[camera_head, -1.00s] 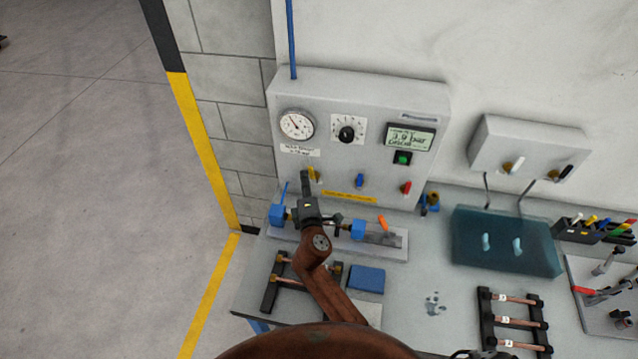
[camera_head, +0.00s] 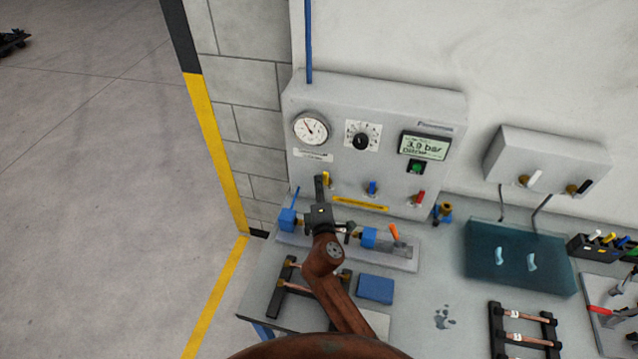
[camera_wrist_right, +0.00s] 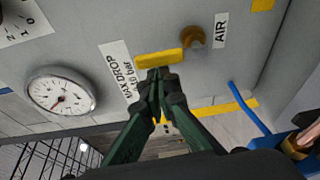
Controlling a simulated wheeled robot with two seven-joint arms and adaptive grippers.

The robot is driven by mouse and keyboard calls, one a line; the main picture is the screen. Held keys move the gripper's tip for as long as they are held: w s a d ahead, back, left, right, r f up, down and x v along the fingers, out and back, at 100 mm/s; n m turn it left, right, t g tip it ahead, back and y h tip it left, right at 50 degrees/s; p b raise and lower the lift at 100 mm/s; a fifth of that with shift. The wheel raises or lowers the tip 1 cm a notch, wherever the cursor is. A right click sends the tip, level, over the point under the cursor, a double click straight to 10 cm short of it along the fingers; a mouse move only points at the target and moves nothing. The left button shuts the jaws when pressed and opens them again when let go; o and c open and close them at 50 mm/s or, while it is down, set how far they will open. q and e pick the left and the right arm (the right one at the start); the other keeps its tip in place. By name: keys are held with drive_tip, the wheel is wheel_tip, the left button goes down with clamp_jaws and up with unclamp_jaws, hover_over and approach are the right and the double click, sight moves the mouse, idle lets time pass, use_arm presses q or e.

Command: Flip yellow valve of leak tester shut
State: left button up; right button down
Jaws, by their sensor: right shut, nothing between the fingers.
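The leak tester (camera_head: 380,110) is a grey box against the wall, with a dial gauge, a knob and a lit display. Its yellow valve (camera_head: 326,178) is at the lower left of the front, partly beside my gripper. In the right wrist view the yellow handle (camera_wrist_right: 160,58) lies roughly crosswise, left of a brass fitting (camera_wrist_right: 194,37) labelled AIR. My right gripper (camera_head: 319,182) is shut and empty, its fingertips (camera_wrist_right: 158,78) right at the handle. They look close to touching it; contact is not certain. My left gripper is not in view.
Blue (camera_head: 373,188) and red (camera_head: 420,197) valves sit to the right on the same panel. Below is a fixture with blue clamps (camera_head: 287,220) and an orange lever (camera_head: 394,233). Racks with copper tubes (camera_head: 520,315) and a teal bin (camera_head: 490,255) stand on the bench.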

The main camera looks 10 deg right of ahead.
drive_tip(key=s, duration=1.2)
drive_tip(key=shift+a+r, duration=0.15)
drive_tip(key=shift+a, duration=0.15)
